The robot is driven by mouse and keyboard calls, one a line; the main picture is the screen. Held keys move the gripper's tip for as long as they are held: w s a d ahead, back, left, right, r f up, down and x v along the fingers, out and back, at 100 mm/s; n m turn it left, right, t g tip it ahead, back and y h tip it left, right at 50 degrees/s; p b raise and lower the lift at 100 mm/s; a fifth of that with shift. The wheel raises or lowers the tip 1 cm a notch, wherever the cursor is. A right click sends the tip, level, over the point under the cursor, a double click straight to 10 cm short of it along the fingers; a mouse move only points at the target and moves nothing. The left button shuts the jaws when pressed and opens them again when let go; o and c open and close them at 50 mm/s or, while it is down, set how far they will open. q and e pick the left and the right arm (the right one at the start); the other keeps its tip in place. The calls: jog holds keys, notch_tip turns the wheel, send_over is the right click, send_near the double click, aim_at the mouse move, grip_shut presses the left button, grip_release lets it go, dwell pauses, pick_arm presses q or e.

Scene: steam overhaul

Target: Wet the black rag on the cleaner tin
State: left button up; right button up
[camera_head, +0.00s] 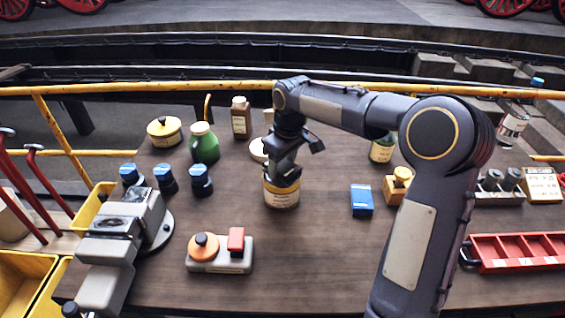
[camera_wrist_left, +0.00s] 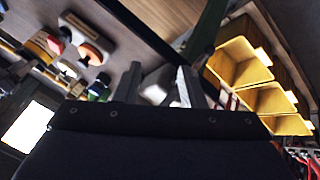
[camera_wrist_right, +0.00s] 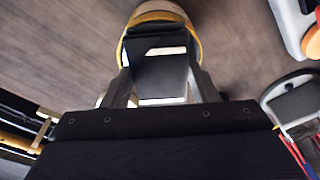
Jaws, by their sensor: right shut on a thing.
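The black rag (camera_wrist_right: 160,72) is dark and folded between the fingers of my right gripper (camera_wrist_right: 163,90). In the head view my right gripper (camera_head: 284,168) reaches down onto a round tin with a cream and yellow band (camera_head: 281,197), which I take for the cleaner tin. Its yellow rim (camera_wrist_right: 190,28) shows behind the rag in the right wrist view. The rag is over the tin's top; whether it touches cannot be told. My left gripper (camera_wrist_left: 160,86) is open and empty in the left wrist view, its fingers apart; I cannot make it out in the head view.
Near the tin stand a blue box (camera_head: 361,200), a green jug (camera_head: 204,146), a brown bottle (camera_head: 240,118) and a yellow-lidded tin (camera_head: 164,131). An orange-knobbed block (camera_head: 220,257) lies in front. A red tray (camera_head: 517,252) is at right. The table's front middle is clear.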

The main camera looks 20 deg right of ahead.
aim_at(282, 166)
dwell(0.3)
notch_tip(282, 166, up, 7)
jog(key=p, duration=0.6)
dwell(0.9)
